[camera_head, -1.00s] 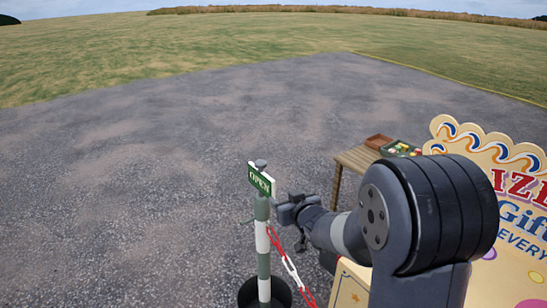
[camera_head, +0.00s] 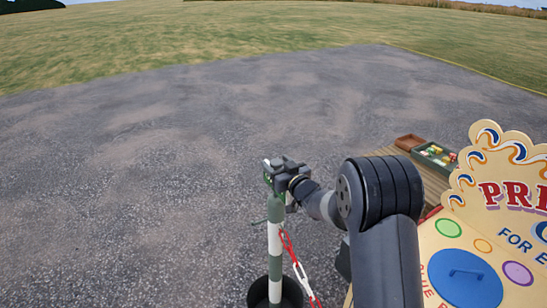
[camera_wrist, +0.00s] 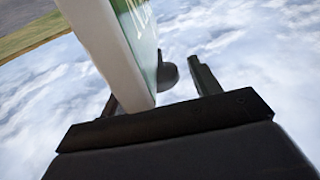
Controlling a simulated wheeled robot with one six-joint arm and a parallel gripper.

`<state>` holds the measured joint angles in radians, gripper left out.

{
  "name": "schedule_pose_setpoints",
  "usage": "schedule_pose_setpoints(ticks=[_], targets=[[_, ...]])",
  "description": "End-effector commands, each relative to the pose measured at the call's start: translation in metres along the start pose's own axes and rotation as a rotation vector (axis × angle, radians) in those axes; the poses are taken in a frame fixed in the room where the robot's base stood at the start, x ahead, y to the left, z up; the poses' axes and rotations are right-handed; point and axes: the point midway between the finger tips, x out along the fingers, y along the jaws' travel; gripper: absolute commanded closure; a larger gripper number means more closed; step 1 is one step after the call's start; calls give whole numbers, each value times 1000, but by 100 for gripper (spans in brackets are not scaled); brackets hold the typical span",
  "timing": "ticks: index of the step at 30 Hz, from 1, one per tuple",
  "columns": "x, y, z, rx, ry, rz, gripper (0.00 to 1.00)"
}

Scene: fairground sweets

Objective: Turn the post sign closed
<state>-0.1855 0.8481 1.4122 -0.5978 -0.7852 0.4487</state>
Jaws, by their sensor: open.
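The post sign (camera_head: 268,179) sits on top of a green-and-white banded post (camera_head: 275,240). In the head view my gripper (camera_head: 283,168) is at the sign's height and covers most of it, leaving only a little green showing. In the wrist view the sign (camera_wrist: 128,40) shows a pale edge and a green face with white lettering, cut off at the top. It stands between the two fingers of my open gripper (camera_wrist: 155,80), nearer the left finger. A gap shows on the right side. A dark rounded knob (camera_wrist: 168,74) shows behind the sign. Contact cannot be told.
A red-and-white chain (camera_head: 290,250) runs from the post down to the right. The post stands in a dark round base (camera_head: 258,295). A prize board (camera_head: 450,235) and a wooden table (camera_head: 430,175) with trays stand at the right. Open tarmac lies to the left.

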Motion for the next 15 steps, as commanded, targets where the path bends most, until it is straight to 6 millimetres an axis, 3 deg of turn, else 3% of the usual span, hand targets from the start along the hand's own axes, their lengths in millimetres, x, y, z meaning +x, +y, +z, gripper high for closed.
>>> schedule_pose_setpoints(ticks=[6, 15], targets=[[22, 0, 0, 0, -1, 0, 41], [27, 0, 1, 1, -2, 1, 41]])
